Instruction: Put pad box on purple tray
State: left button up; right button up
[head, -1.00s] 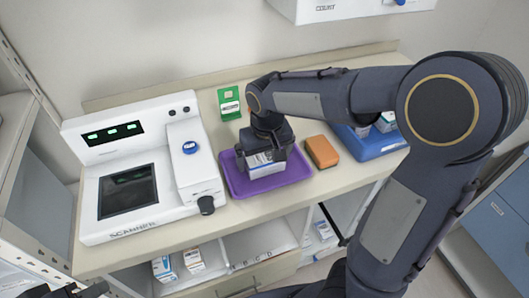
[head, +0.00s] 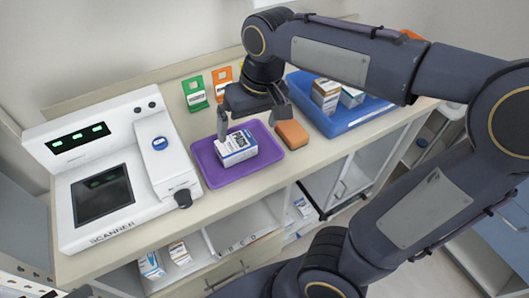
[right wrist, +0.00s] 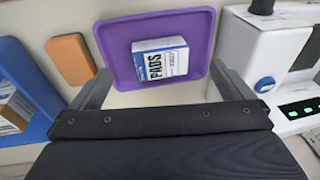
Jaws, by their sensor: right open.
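The pad box (head: 238,148), white and blue with "PADS" printed on it, rests on the purple tray (head: 213,178) on the counter. In the right wrist view the pad box (right wrist: 160,62) lies within the rim of the purple tray (right wrist: 118,76). My right gripper (head: 253,124) is open and empty above the tray, its fingers apart from the box. In the right wrist view the fingers (right wrist: 157,90) are spread wide with the box beyond them. My left gripper is not in view.
A white scanner (head: 105,185) stands left of the tray. An orange block (head: 292,134) lies close to its right side. A blue tray (head: 349,125) with boxes is farther right. Green (head: 195,93) and orange (head: 221,80) cards stand behind. Boxes sit on the shelf below.

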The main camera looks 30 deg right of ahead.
jog(key=s+a+f+m+t+y, duration=0.1)
jog(key=s+f, duration=0.5)
jog(key=s, duration=0.7)
jog(key=t+y, duration=0.1)
jog(key=t, duration=0.1)
jog(key=shift+s+t, duration=0.3)
jog(key=shift+t, duration=0.1)
jog(key=shift+r, duration=0.1)
jog(key=shift+r+p, duration=0.55)
